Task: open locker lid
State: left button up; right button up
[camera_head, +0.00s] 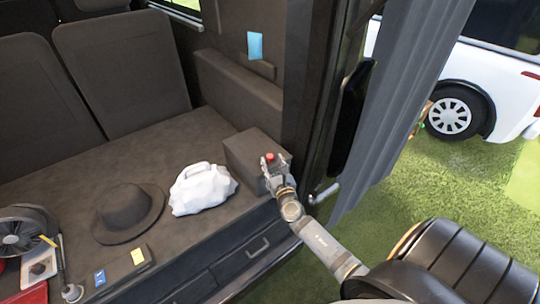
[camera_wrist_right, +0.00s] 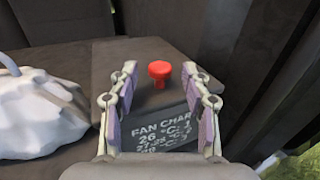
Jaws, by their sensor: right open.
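The locker is a dark grey box (camera_head: 240,152) at the right end of the bench surface, against the side panel. Its lid (camera_wrist_right: 112,62) looks closed, with a red knob (camera_wrist_right: 159,72) on top. The knob also shows in the head view (camera_head: 269,156). My right gripper (camera_wrist_right: 158,85) is open, with its two fingers on either side of the knob in the right wrist view. I cannot tell whether they touch it. White lettering (camera_wrist_right: 165,140) about a fan chart is on the box's front face. My left gripper is not in view.
A white lumpy bag (camera_head: 203,189) lies just left of the box. A dark hat (camera_head: 128,212), a fan (camera_head: 25,232) and small cards (camera_head: 137,256) are further left. A drawer handle (camera_head: 258,248) is below. The door post (camera_head: 312,90) stands close to the right.

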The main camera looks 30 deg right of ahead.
aim_at(271, 158)
jog(key=shift+x, duration=1.8)
grip_shut()
